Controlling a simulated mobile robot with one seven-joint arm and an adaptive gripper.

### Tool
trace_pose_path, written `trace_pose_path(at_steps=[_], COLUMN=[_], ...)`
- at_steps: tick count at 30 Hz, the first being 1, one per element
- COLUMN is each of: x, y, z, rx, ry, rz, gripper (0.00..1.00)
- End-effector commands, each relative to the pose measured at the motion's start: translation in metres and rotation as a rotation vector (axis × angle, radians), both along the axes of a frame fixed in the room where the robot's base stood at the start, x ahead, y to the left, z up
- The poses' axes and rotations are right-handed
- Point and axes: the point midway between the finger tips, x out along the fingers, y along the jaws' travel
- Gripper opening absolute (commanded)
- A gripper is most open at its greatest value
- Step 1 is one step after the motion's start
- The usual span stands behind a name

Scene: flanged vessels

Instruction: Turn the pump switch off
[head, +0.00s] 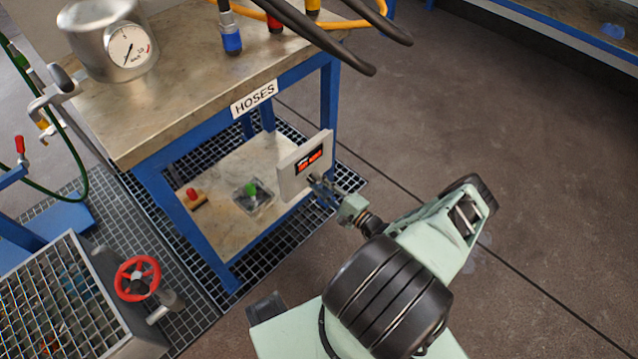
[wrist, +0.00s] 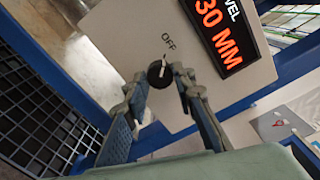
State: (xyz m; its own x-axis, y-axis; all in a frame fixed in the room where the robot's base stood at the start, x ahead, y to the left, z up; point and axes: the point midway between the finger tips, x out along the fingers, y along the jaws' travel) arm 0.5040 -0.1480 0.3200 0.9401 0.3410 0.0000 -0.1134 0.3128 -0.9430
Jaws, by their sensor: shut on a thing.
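The pump switch (wrist: 157,75) is a small round black knob on a pale grey control panel (wrist: 130,45). A white mark on the knob lies on its upper side, toward the printed word OFF (wrist: 168,39); I cannot tell its exact angle. My gripper (wrist: 158,80) has a finger on each side of the knob and is shut on it. In the head view the panel (head: 289,181) stands upright at the right side of the blue table frame, with my gripper (head: 323,187) at its right face. The knob is hidden there.
The panel's red display (wrist: 220,40) reads 30 MM. The table labelled HOSES (head: 200,95) bears a gauge vessel (head: 105,40) and hose ends. A green-topped item (head: 252,193) sits on the lower shelf. A red handwheel (head: 137,278) is at left. Floor at right is clear.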

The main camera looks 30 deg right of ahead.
Motion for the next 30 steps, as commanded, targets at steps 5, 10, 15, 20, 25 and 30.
trace_pose_path(at_steps=[5, 10, 15, 20, 25, 30], x=[0.001, 0.001, 0.001, 0.001, -0.001, -0.019], y=[0.000, 0.000, 0.000, 0.000, -0.001, -0.008], z=[0.000, 0.000, 0.000, 0.000, 0.000, 0.000], rx=[-0.006, -0.005, -0.006, -0.005, -0.005, -0.005], ry=[-0.003, -0.003, -0.002, -0.002, -0.002, -0.001], rz=[0.000, 0.000, 0.001, 0.000, 0.000, -0.002], gripper=[0.00, 0.00, 0.37, 0.42, 0.42, 0.42])
